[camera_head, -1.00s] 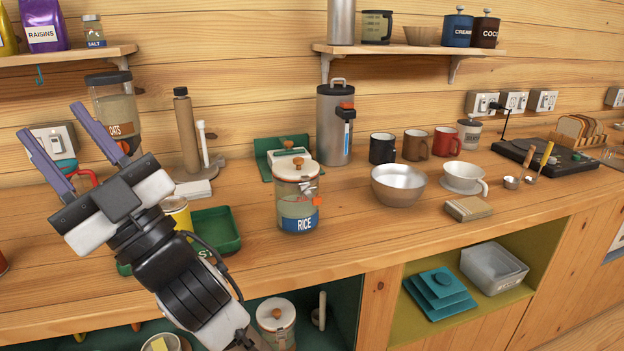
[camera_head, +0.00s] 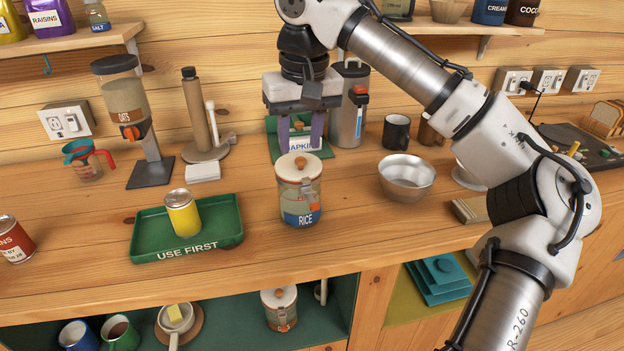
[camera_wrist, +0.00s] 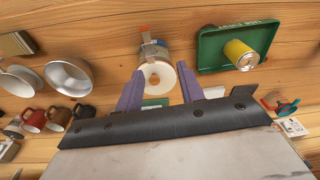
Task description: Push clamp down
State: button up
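The clear RICE jar (camera_head: 301,196) stands upright on the counter, with a white lid and a wooden knob. Its clamp (camera_head: 315,207) has an orange tab on the jar's front right side. In the wrist view, the clamp (camera_wrist: 149,48) juts out from the lid of the jar (camera_wrist: 158,75), its orange end pointing away from my gripper. My gripper (camera_head: 300,146) points down behind and above the jar, its two purple fingers apart and empty. In the wrist view, the gripper's fingers (camera_wrist: 160,88) flank the lower side of the lid; contact cannot be told.
A green USE FIRST tray (camera_head: 215,245) with a yellow can (camera_head: 183,213) lies left of the jar. A metal bowl (camera_head: 406,174) stands to the right. A green napkin holder (camera_head: 326,152) and a steel canister (camera_head: 349,105) are behind. The counter before the jar is clear.

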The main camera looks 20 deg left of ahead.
aim_at(315, 204)
jog(key=shift+m+g+h, duration=0.3)
jog(key=shift+m+h, duration=0.1)
jog(key=shift+h, duration=0.1)
jog(key=d+f, duration=0.1)
jog(key=f, duration=0.7)
jog(key=d+f, duration=0.1)
jog(key=f, duration=0.3)
jog(key=shift+s+d+f+p, duration=0.1)
jog(key=shift+d+f+p, duration=0.1)
jog(key=shift+d+p, duration=0.15)
grip_shut()
